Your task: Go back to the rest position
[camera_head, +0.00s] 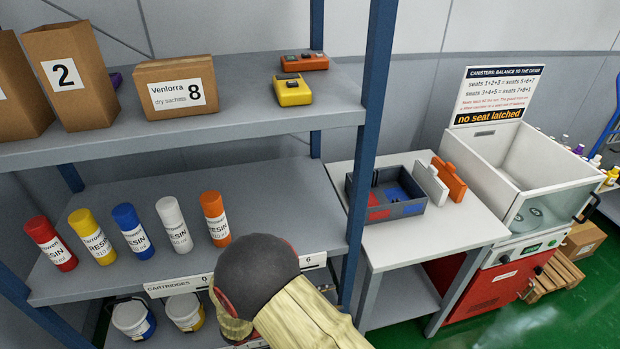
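My arm shows at the bottom centre, with a dark rounded joint and links in a pale yellow cover. It stands in front of the lower part of the shelf rack (180,175). The gripper at its end is not in view, so I cannot see its fingers or whether it holds anything.
Resin cartridges (132,231) stand on the middle shelf, with buckets (133,318) below. Boxes (177,88) and two small devices (293,90) sit above. To the right are a table (440,226) with a tray (408,209) and a white-red machine (505,275). Green floor (560,320) shows at lower right.

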